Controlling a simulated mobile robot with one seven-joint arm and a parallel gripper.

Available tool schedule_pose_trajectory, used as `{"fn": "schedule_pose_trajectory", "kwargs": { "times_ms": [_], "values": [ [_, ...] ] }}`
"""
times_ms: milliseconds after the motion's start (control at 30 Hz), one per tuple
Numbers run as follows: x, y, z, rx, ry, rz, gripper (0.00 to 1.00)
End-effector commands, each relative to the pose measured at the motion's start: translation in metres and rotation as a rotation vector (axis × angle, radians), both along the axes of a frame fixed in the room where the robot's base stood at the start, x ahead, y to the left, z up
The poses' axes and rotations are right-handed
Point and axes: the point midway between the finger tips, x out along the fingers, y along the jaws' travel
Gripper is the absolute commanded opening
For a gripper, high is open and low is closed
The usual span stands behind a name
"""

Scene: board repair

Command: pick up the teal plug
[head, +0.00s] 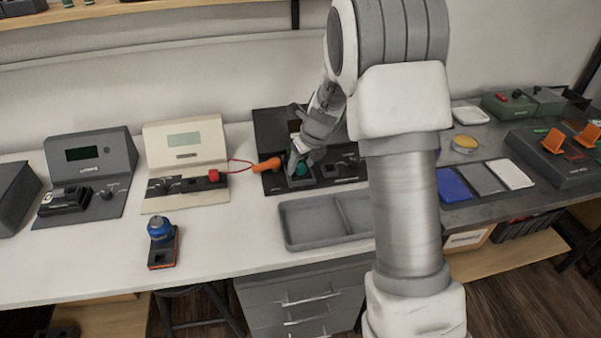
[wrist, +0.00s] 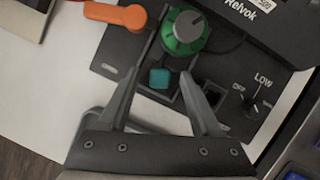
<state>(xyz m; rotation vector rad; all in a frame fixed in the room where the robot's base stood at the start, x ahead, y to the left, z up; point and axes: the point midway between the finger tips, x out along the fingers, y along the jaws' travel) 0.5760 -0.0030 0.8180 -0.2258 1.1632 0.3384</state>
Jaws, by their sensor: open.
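The teal plug (wrist: 159,78) is a small square-topped block on the dark device panel in the wrist view. It lies between my gripper's two fingers, and I cannot tell whether either finger touches it. My gripper (wrist: 165,68) is open and points down at the panel. In the head view my gripper (head: 297,160) is low over the dark device, and its fingers partly hide the green and teal parts there. A round green knob (wrist: 185,32) with a grey top stands just beyond the plug in the wrist view.
An orange handle (wrist: 115,15) lies beside the green knob. A black socket (wrist: 212,94) and a selector dial (wrist: 252,103) are to the right. In the head view, a grey tray (head: 300,243) sits in front of the device, and a cream device (head: 186,150) stands left.

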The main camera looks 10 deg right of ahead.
Motion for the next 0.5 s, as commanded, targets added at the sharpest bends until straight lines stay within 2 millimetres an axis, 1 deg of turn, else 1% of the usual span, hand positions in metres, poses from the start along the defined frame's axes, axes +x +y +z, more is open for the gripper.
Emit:
{"fn": "schedule_pose_trajectory", "kwargs": {
  "times_ms": [100,133,267,300,367,400,467,500],
  "values": [
    [0.0000,-0.0001,0.0012,0.000,0.000,0.000,0.65],
    [0.0000,0.0000,0.0012,0.000,0.000,0.000,0.63],
    [-0.0002,-0.0001,0.0012,0.000,0.000,0.000,0.40],
    [-0.0003,-0.0001,0.0012,0.000,0.000,0.000,0.33],
    [-0.0003,0.0000,0.0012,0.000,0.000,0.000,0.22],
    [-0.0003,-0.0001,0.0012,0.000,0.000,0.000,0.15],
    [-0.0003,0.0000,0.0012,0.000,0.000,0.000,0.04],
    [-0.0003,0.0000,0.0012,0.000,0.000,0.000,0.00]
  ]
}}
